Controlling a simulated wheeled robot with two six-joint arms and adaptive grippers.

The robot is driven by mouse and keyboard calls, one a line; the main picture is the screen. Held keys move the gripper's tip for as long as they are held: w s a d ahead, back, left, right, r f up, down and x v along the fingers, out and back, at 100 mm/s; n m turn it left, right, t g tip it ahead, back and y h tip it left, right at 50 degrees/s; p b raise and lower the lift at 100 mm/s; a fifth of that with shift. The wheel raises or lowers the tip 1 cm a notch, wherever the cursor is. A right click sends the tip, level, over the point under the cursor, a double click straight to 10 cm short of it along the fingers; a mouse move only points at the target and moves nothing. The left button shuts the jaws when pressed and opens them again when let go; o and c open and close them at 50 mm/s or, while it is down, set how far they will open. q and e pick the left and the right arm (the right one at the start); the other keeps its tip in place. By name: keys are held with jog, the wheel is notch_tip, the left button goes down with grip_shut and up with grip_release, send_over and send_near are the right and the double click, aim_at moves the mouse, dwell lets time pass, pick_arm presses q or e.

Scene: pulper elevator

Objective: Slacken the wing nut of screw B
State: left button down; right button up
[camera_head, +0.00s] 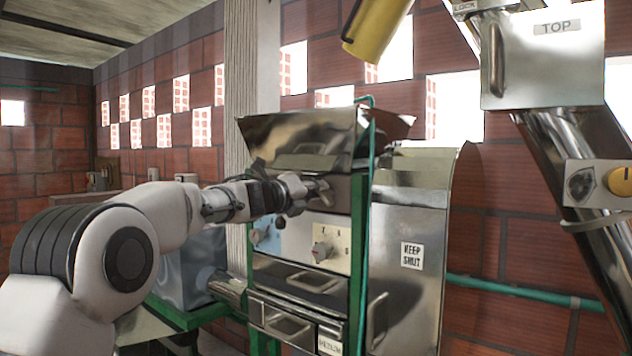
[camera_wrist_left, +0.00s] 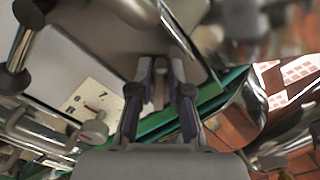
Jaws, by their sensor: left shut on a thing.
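My left gripper (camera_head: 312,190) reaches in from the left to the front of the steel machine, just below its hopper (camera_head: 300,135). It is shut on a small metal piece at the machine's front, likely the wing nut (camera_head: 325,187). In the left wrist view the two dark fingers (camera_wrist_left: 160,95) close around a pale, narrow piece, mostly hidden between them. I cannot read a letter B beside it. My right gripper is not in view.
Below the gripper is a pale dial plate with a knob (camera_head: 322,250), also in the left wrist view (camera_wrist_left: 95,130). Steel drawers with handles (camera_head: 285,325) lie lower. Green frame posts (camera_head: 358,270) and a "KEEP SHUT" cover (camera_head: 412,220) stand to the right.

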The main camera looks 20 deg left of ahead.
pick_arm(q)
jog(key=shift+w+a+f+n+p, duration=0.1)
jog(key=shift+f+n+p, duration=0.2)
jog(key=shift+n+p, duration=0.8)
jog(key=shift+s+f+n+p, duration=0.1)
jog(key=shift+f+n+p, duration=0.3)
jog(key=shift+n, duration=1.3)
jog(key=shift+w+a+f+n+p, duration=0.15)
jog(key=shift+n+p, duration=0.75)
jog(key=shift+n, duration=0.5)
jog(key=shift+d, duration=0.1)
jog(key=c, duration=1.1)
grip_release()
jog(key=shift+w+d+r, duration=0.1)
jog(key=shift+d, duration=0.15)
jog(key=v, duration=1.1)
jog(key=shift+s+a, duration=0.1)
jog(key=shift+s, duration=0.3)
